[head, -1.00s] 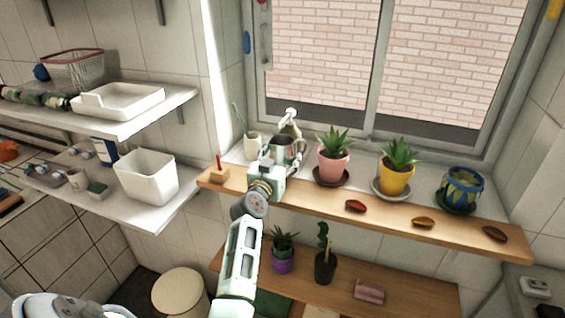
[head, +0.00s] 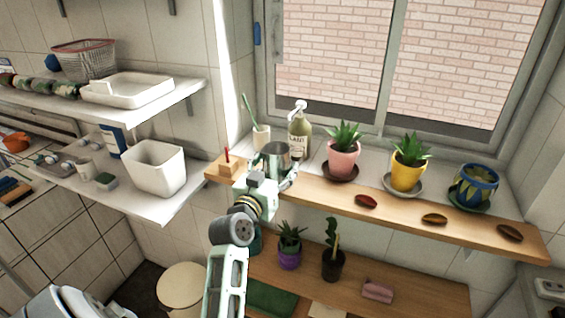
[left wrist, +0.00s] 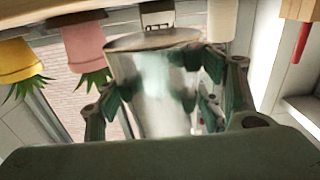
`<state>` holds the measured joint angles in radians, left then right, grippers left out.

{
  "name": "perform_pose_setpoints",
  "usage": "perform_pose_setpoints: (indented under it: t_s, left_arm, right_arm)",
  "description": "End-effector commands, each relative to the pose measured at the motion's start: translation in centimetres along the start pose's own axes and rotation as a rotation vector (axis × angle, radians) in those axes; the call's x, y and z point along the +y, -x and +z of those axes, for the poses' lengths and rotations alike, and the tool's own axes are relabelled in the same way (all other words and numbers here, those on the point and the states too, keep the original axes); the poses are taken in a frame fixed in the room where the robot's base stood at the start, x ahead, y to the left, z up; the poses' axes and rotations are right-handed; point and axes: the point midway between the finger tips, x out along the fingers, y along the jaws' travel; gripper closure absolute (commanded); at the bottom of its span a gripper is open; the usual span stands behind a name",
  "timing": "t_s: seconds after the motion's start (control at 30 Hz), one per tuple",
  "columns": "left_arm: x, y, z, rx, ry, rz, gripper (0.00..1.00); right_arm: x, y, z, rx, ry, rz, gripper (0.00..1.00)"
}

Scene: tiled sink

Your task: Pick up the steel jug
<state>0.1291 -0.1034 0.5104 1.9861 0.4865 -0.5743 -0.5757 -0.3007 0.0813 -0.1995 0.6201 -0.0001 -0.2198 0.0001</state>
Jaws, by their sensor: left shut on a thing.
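The steel jug (head: 273,158) is a shiny metal cylinder, seen over the front part of the wooden sill shelf in the head view. My left gripper (head: 271,174) is shut on it, its arm coming up from below and partly hiding the jug. In the left wrist view, the jug (left wrist: 155,88) fills the space between the dark green fingers (left wrist: 160,98), one on each side. That view looks upside down. I cannot tell exactly how high the jug is above the shelf. My right gripper is not in view.
A soap dispenser (head: 299,136) and a white cup with a toothbrush (head: 261,137) stand behind the jug. A pink potted plant (head: 343,157) stands to its right, and a wooden block with a red stick (head: 229,167) to its left. Lower plants (head: 289,248) stand beneath.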

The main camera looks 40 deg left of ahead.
Motion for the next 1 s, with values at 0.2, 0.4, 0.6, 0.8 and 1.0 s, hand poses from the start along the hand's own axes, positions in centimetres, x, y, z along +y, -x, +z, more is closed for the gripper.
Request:
perform_pose_setpoints:
  t_s: [0.2, 0.4, 0.6, 0.8, 1.0]
  left_arm:
    - [0.0, 2.7, 0.0, 0.004, -0.002, -0.001, 0.85]
    - [0.0, 4.5, -0.1, 0.004, -0.002, -0.001, 0.85]
    - [0.0, 5.8, -0.1, 0.005, -0.001, -0.001, 0.85]
    - [0.0, 6.5, -0.2, 0.004, -0.001, 0.0, 0.85]
    - [0.0, 6.8, -0.2, 0.005, 0.0, 0.0, 0.85]
  right_arm:
    - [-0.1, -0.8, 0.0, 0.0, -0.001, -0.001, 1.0]
    - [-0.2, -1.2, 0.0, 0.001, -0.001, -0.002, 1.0]
    - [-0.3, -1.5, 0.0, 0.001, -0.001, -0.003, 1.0]
    - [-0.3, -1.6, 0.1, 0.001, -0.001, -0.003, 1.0]
    - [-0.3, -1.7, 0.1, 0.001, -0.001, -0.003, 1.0]
